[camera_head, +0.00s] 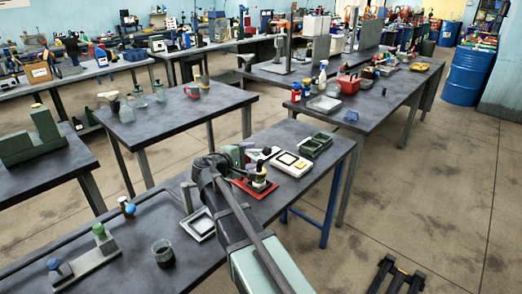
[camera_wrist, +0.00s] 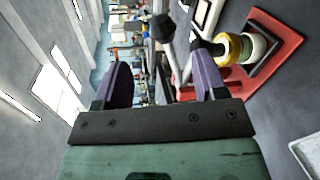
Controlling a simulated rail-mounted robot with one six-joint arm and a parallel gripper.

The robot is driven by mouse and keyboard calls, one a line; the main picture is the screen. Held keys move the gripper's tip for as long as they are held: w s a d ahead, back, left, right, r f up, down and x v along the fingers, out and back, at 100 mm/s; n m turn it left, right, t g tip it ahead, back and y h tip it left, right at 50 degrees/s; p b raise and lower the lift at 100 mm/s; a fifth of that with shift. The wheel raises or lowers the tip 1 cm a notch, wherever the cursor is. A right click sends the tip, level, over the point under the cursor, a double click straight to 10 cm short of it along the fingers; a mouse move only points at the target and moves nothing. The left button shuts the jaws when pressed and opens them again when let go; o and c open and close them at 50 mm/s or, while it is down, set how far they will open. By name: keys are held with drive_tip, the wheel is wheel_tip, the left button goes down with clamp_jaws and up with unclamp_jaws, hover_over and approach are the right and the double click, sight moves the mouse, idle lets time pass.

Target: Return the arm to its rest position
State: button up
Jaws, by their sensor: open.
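My gripper (camera_wrist: 160,64) shows in the wrist view with its two dark purple fingers spread apart.
The floor at right is mostly open.

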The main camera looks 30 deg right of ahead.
drive_tip(key=shift+v, duration=1.1)
drive_tip(key=s+a+f+m+g+y, duration=0.3)
drive_tip(key=s+a+f+m+y, duration=0.1)
drive_tip(key=s+f+y, duration=0.3)
drive_tip(key=s+a+f+m+y, duration=0.1)
drive_tip(key=s+a+f+y, duration=0.2)
drive_tip(key=s+a+y, duration=0.1)
drive_tip(key=s+a+f+m+g+y, duration=0.1)
drive_tip(key=s+a+f+y, duration=0.2)
drive_tip(key=s+a, duration=0.4)
drive_tip(key=shift+s+a+y+p, duration=0.35)
drive_tip(key=shift+a+y+p, duration=0.1)
drive_tip(key=shift+a+y, duration=0.15)
drive_tip(key=shift+f, duration=0.1)
